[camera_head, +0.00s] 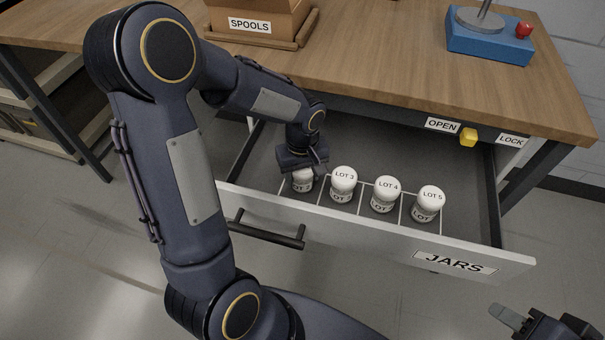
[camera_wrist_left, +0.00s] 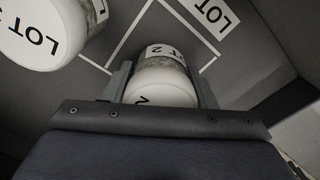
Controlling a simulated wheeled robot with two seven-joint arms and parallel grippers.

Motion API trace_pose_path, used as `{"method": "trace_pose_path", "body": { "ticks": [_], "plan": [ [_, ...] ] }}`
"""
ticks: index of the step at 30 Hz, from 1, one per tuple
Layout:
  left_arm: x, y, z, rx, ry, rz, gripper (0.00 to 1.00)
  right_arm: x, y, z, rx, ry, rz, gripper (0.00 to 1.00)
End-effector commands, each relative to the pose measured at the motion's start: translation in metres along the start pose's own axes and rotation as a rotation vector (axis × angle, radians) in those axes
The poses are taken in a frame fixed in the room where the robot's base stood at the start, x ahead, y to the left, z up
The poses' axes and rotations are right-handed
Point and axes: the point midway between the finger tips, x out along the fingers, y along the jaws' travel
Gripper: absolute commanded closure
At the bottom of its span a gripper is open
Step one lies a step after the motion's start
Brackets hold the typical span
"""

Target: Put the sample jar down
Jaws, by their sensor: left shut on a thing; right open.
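The sample jar (camera_head: 302,182) has a white lid and is mostly hidden under my left gripper (camera_head: 302,170) at the left end of the jar row in the open drawer (camera_head: 380,230). In the left wrist view the jar (camera_wrist_left: 163,80) sits between the two fingers of my left gripper (camera_wrist_left: 163,88), and its label reads LOT 2. The gripper is shut on it. I cannot tell whether its base touches the drawer floor. My right gripper (camera_head: 543,325) is open and empty at the bottom right, outside the drawer.
Jars LOT 3 (camera_head: 343,184), LOT 4 (camera_head: 385,194) and LOT 5 (camera_head: 426,204) stand in marked cells to the right. A floor label (camera_wrist_left: 212,12) shows beyond the held jar. The tabletop (camera_head: 400,65) overhangs the drawer's back. A yellow latch (camera_head: 468,137) sits between OPEN and LOCK.

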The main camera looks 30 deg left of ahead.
Motion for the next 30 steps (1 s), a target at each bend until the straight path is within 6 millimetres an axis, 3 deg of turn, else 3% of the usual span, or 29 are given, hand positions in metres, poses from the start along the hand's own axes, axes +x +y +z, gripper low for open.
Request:
{"method": "trace_pose_path", "body": {
  "ticks": [3, 4, 9, 20, 30],
  "plan": [
    [0.004, 0.0, 0.0, 0.0, 0.0, 0.0, 0.74, 0.004, 0.002, 0.002, 0.0, 0.0, 0.0, 0.59],
    [0.004, 0.0, 0.0, 0.0, 0.0, 0.0, 0.47, 0.003, 0.002, 0.002, 0.0, 0.0, 0.0, 0.59],
    [0.003, 0.0, 0.0, 0.0, 0.0, 0.0, 0.27, 0.002, 0.001, 0.001, 0.0, 0.0, 0.0, 0.59],
    [-0.004, 0.0, 0.0, 0.0, 0.001, 0.001, 0.27, -0.002, -0.001, -0.001, 0.0, 0.0, 0.0, 0.59],
    [-0.072, 0.001, 0.0, 0.001, 0.003, 0.005, 0.27, -0.014, -0.006, -0.007, 0.0, 0.0, 0.0, 0.59]
  ]
}}
